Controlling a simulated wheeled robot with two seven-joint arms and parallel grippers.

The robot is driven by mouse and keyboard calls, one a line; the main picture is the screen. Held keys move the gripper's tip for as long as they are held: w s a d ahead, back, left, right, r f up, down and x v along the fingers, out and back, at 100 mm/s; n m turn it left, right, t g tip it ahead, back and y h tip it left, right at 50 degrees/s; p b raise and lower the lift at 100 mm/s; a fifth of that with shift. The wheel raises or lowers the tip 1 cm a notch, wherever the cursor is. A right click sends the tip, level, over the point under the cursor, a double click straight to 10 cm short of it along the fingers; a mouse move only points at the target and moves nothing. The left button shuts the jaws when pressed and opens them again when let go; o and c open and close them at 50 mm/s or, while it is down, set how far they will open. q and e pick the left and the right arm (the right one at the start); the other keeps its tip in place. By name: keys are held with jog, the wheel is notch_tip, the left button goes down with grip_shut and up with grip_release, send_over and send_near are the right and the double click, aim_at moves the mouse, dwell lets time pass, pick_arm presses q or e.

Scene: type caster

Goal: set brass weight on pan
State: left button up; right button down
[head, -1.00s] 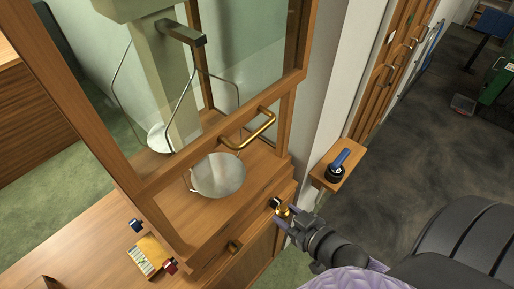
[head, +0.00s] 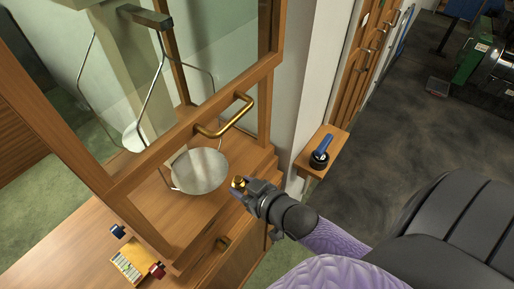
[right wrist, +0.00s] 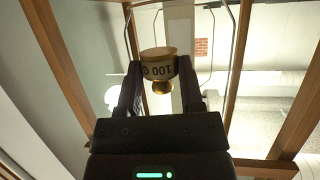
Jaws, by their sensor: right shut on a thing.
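A small brass weight (head: 238,183) is held between the fingertips of my right gripper (head: 243,188). In the right wrist view the weight (right wrist: 158,66) shows "100 G" upside down, gripped between the two dark fingers (right wrist: 158,88). The near metal pan (head: 200,171) of the balance is a shallow round dish hanging on wires inside the wooden glazed case. The weight is to the right of this pan and apart from it in the head view. A second pan (head: 135,136) shows farther back behind the glass. My left gripper is not in view.
The glazed wooden sash with a brass handle (head: 225,115) stands above the near pan, its lower rail close by. A blue-handled knob (head: 321,154) sits on a wooden ledge at right. A yellow box (head: 132,262) lies at the lower left.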

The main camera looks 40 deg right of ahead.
aim_at(207, 175)
jog(key=b+x, duration=0.3)
jog(key=x, duration=0.1)
jog(key=a+r+b+x, duration=0.1)
jog(key=b+x, duration=0.1)
jog(key=x, duration=0.2)
jog(key=a+r+b+x, duration=0.1)
jog(key=b+x, duration=0.2)
jog(key=x, duration=0.1)
jog(key=shift+w+a+f+b, duration=0.1)
jog(key=shift+w+f+b, duration=0.1)
jog(key=shift+w+b, duration=0.2)
jog(key=shift+f, duration=0.45)
grip_release()
jog(key=shift+s+r+p, duration=0.4)
jog(key=shift+r+p, duration=0.05)
jog(key=shift+p, duration=0.2)
jog(key=s+p, duration=0.1)
jog(key=s+d+r+p, duration=0.1)
jog(key=shift+r+p, duration=0.1)
jog(key=shift+p, duration=0.25)
